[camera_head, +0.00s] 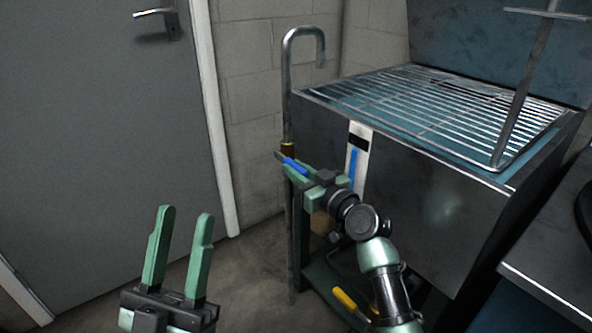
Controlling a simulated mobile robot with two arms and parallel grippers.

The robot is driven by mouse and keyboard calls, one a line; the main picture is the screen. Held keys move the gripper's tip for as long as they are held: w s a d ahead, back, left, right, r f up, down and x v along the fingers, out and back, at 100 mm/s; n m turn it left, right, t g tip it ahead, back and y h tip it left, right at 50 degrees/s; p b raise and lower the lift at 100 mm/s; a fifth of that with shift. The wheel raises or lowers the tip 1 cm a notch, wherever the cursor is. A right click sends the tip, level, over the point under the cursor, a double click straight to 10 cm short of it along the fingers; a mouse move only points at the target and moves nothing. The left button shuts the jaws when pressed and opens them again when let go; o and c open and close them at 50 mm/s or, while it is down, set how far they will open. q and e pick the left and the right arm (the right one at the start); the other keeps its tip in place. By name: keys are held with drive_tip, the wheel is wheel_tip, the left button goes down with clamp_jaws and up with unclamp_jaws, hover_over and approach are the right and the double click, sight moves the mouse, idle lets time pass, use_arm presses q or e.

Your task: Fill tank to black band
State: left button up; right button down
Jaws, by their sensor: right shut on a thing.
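The metal tank (430,205) stands at the right with a wire rack over its top. On its front is a white gauge strip (364,162) with a black band (359,142) near the top. A blue column (354,170) shows on the strip, its top close to the band's lower edge. My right gripper (291,166) is shut on a blue lever (293,163) just below the fitting. My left gripper (181,222) is open and empty, away from the tank.
A yellow-handled lever (346,299) sits low under the tank. A metal frame (528,85) stands above the rack (440,105). A grey door (100,130) is at the left, and a dark counter (555,250) is at the right. The floor between door and tank is clear.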

sight(284, 156)
drive_tip(key=shift+f, duration=0.1)
idle(0.3)
